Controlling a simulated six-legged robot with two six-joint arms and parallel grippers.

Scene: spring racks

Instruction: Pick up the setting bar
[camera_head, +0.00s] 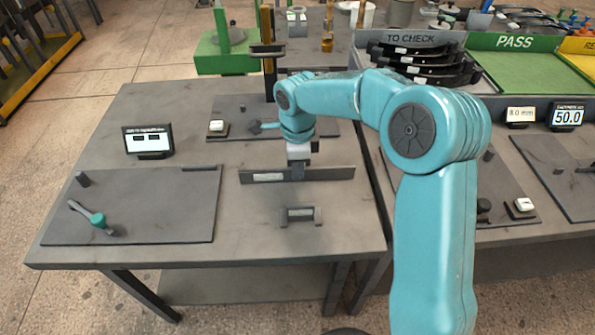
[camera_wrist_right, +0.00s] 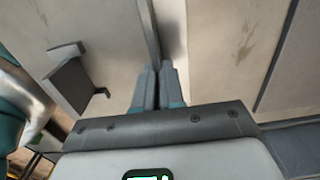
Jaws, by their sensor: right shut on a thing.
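The setting bar (camera_head: 325,174) is a long dark flat bar with a pale label on its face, lying level, left to right, near the right side of the grey table. My right gripper (camera_head: 300,160) comes down on it from above and is shut on its upper edge near the middle. In the right wrist view the closed fingers (camera_wrist_right: 157,85) pinch the thin edge of the bar (camera_wrist_right: 148,28). I cannot tell whether the bar's lower edge touches the table. My left gripper is not in view.
A small cradle (camera_head: 301,215) stands in front of the bar; it also shows in the wrist view (camera_wrist_right: 72,82). A dark plate (camera_head: 150,215) with a teal-knobbed lever (camera_head: 97,219) lies at left, a small display (camera_head: 148,141) behind it. A second bench with curved racks (camera_head: 425,62) stands right.

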